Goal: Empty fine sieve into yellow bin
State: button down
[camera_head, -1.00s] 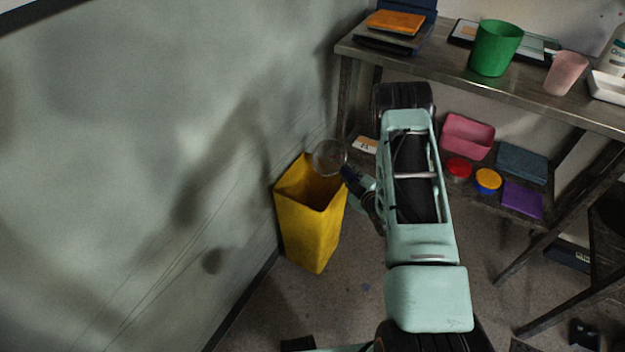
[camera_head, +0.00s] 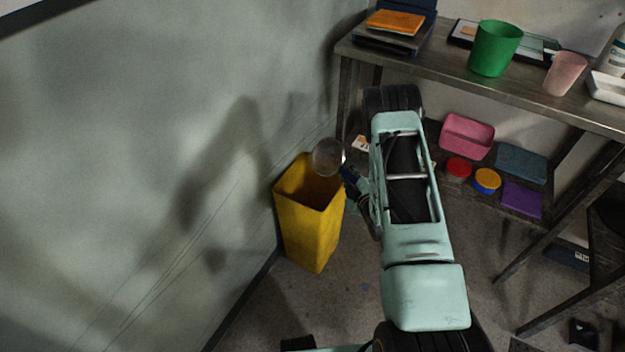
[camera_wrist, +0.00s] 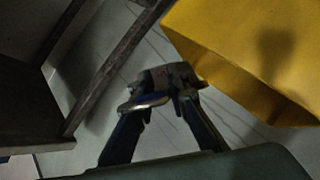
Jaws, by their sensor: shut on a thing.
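The fine sieve (camera_head: 328,157) is a small round grey mesh bowl. In the head view it appears over the back rim of the yellow bin (camera_head: 318,235), near the wall. My gripper (camera_head: 352,178) is just right of the bin's rim, shut on the sieve's handle. In the wrist view my gripper (camera_wrist: 165,88) is shut on a metallic piece that looks like the handle (camera_wrist: 143,103). The yellow bin (camera_wrist: 235,70) fills the upper right there, with a dark shadow on its side. I cannot tell whether anything is in the sieve.
A metal table (camera_head: 440,66) at the back right carries a green cup (camera_head: 495,48), a pink cup (camera_head: 565,74) and folders. Its lower shelf holds a pink tub (camera_head: 467,136), round containers and a purple box (camera_head: 522,199). The wall (camera_head: 130,170) is close left of the bin.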

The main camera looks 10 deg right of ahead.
jog(key=shift+s+a+r+n+t+h, duration=0.2)
jog(key=shift+a+r+n+t, duration=0.25)
jog(key=shift+n, duration=0.25)
jog(key=shift+s+a+r+n+t+h, duration=0.2)
jog(key=shift+a+r+n+t, duration=0.1)
jog(key=shift+n+t, duration=0.35)
dwell(1.2)
jog(key=shift+s+a+r+n+t, duration=0.2)
jog(key=shift+s+a+n+t, duration=0.1)
jog(key=shift+s+a+n, duration=0.35)
dwell(0.5)
jog(key=shift+s+a+r+n+t+b, duration=0.15)
jog(key=shift+a+n+t+b, duration=0.35)
jog(key=shift+n+b, duration=0.55)
jog(key=shift+s+a+r+n+t+b, duration=0.1)
jog(key=shift+s+a+n+t+b, duration=0.15)
jog(key=shift+a+n+t+b, duration=0.7)
dwell(1.0)
